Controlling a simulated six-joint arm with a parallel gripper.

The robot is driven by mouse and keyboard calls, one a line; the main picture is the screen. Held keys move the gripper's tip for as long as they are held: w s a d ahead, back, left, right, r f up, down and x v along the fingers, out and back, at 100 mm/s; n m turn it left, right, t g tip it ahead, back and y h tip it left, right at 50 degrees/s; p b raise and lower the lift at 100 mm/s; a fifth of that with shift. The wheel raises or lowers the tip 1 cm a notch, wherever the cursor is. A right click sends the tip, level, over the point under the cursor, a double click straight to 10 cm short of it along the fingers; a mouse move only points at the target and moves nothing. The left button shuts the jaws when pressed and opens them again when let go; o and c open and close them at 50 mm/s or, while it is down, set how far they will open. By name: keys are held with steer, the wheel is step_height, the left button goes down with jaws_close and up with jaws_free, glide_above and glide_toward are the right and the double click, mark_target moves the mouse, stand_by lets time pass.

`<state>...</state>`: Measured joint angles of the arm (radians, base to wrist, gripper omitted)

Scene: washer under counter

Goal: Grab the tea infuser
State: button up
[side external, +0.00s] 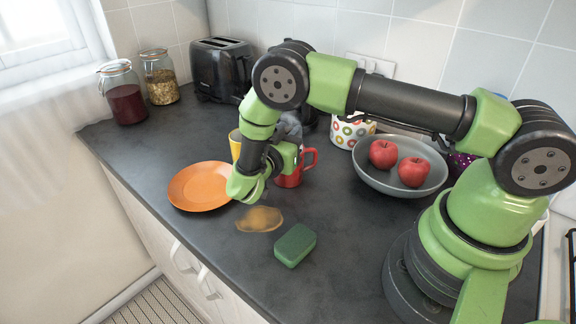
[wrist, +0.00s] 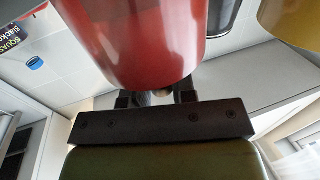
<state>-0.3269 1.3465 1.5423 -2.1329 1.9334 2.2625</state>
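I cannot make out the tea infuser in either view. A red mug (side external: 290,176) with its handle to the right stands behind my wrist in the side view. It fills the upper middle of the wrist view (wrist: 135,40), very close to the camera. My gripper (wrist: 158,97) shows there only as two dark finger bases set apart; the mug hides the fingertips. Something small shows between the fingers, too hidden to name. In the side view my arm hides most of the gripper. A yellow mug (side external: 235,143) stands left of my forearm and shows in the wrist view (wrist: 292,22).
An orange plate (side external: 198,186), a brown stain (side external: 259,219) and a green sponge (side external: 295,245) lie toward the counter's front. A grey bowl (side external: 390,184) with two red apples, a dotted pot (side external: 348,132), a toaster (side external: 219,72) and two jars (side external: 124,100) stand around.

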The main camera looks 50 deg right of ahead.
jaws_close()
step_height(320, 180, up, 10)
stand_by(0.6)
steer(key=shift+r, duration=0.1)
steer(key=shift+r, duration=1.25)
